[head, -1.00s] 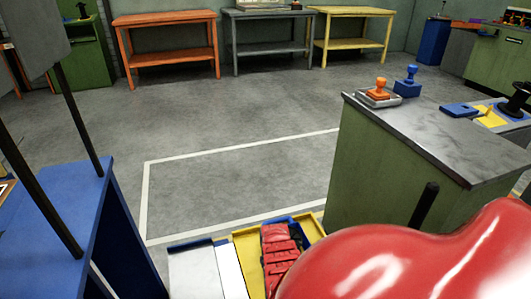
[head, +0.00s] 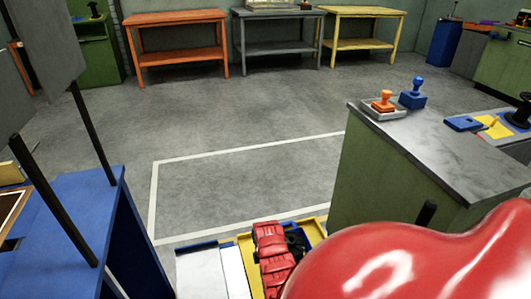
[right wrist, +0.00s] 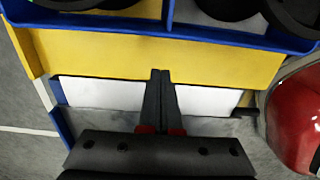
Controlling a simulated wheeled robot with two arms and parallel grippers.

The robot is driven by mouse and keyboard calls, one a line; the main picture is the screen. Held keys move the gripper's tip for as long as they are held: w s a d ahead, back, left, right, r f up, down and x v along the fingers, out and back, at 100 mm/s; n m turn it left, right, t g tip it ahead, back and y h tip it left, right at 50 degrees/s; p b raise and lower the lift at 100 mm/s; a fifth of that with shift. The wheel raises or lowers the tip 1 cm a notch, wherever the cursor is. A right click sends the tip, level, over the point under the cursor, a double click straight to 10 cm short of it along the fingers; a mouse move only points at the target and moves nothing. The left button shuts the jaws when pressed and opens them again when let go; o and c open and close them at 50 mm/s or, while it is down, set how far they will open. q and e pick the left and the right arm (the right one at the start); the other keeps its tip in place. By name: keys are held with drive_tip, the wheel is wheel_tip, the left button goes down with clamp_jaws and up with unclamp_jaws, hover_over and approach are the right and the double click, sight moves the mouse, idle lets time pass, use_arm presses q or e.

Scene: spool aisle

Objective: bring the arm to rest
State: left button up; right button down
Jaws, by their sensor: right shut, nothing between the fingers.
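My right gripper (right wrist: 160,74) shows in the right wrist view with its two dark fingers together and nothing between them. Its fingers lie over white panels, and their tips are close to a yellow surface (right wrist: 215,55) with a blue rim. I cannot tell how high the fingers are above these. In the head view a glossy red part of my own body fills the lower right and hides what is behind it. I cannot make out the right fingertips there. My left gripper is in neither view.
A green counter (head: 440,150) at the right bears an orange stamp (head: 383,100) and a blue stamp (head: 413,95). A blue table (head: 70,190) with black posts stands at the left. The floor inside the white outline (head: 240,185) is clear. Orange, grey and yellow benches stand behind.

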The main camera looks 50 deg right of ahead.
wheel_tip(320, 180, up, 2)
drive_tip(key=shift+r, duration=0.2)
